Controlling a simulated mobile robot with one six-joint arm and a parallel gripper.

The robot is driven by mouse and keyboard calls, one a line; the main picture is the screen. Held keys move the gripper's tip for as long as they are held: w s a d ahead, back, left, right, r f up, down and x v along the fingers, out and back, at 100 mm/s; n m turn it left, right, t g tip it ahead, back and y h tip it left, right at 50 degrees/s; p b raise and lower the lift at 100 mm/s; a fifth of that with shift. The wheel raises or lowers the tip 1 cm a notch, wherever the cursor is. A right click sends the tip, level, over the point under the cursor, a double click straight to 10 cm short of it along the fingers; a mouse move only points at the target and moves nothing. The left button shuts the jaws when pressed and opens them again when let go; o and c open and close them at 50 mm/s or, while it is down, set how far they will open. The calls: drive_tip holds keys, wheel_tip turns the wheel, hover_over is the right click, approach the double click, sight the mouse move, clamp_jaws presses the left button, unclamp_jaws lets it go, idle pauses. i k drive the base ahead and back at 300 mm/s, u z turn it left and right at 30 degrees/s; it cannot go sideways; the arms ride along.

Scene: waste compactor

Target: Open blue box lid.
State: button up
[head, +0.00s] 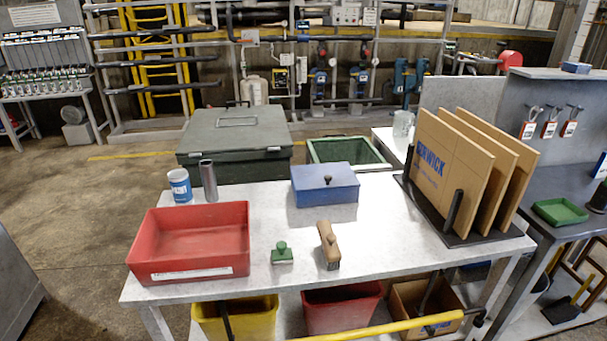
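The blue box (325,190) sits on the white table, toward its back and right of the middle. Its lid (325,177) is flat and closed, with a small dark knob (328,180) on top. The inside of the box is hidden. My gripper does not show in the head view.
Bare tabletop lies right of the blue box.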

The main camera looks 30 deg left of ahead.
sight(324, 172)
drive_tip(key=u, duration=1.35)
drive_tip(key=i, duration=0.4)
drive_tip(key=u, duration=1.15)
drive_tip(key=i, duration=0.3)
drive_tip(key=z, duration=0.15)
